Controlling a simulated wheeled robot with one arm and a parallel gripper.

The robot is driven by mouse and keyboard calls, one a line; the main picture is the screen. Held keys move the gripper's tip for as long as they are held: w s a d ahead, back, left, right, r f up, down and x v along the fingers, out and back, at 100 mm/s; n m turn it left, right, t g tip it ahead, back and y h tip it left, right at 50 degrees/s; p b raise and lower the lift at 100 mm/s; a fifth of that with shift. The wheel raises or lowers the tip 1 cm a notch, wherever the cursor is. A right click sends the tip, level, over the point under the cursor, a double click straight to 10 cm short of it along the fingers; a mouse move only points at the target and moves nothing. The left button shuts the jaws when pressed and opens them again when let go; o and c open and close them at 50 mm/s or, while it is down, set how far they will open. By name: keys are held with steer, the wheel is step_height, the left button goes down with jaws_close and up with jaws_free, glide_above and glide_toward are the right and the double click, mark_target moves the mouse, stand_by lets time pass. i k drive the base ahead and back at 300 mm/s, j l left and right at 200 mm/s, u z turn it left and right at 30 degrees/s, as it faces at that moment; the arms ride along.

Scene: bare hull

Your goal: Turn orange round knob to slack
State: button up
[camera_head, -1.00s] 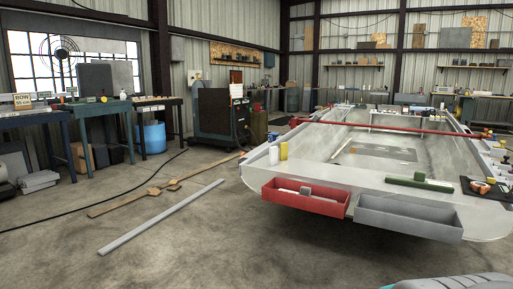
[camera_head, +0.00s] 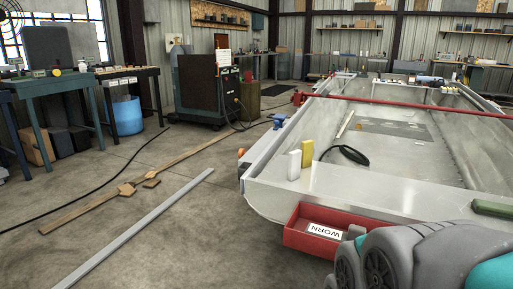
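A small orange spot (camera_head: 241,153) shows at the outer left edge of the bare metal hull (camera_head: 350,189). It is too small to tell whether it is the round knob or how it is set. A blue fitting (camera_head: 279,120) sits farther back on the same edge. My gripper's fingers are not in view. Only grey and teal parts of my arm show at the lower right, in front of the hull's near end.
A red tray (camera_head: 300,237) with a "WORN" label hangs at the hull's near end, partly behind my arm. White (camera_head: 294,165) and yellow (camera_head: 307,152) blocks stand on the hull. A red bar (camera_head: 400,106) crosses it. A grey strip (camera_head: 145,228) and wooden pieces (camera_head: 125,189) lie on the floor.

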mark_target(242, 152)
steer(key=i+j+z, duration=0.35)
steer(key=j, duration=0.8)
steer(key=j+z, duration=0.3)
steer(key=j, duration=0.85)
steer(key=j+z, duration=0.35)
steer(key=j, duration=0.9)
steer(key=i+j, duration=1)
steer(key=j, duration=0.15)
steer(key=i+l+z, duration=0.05)
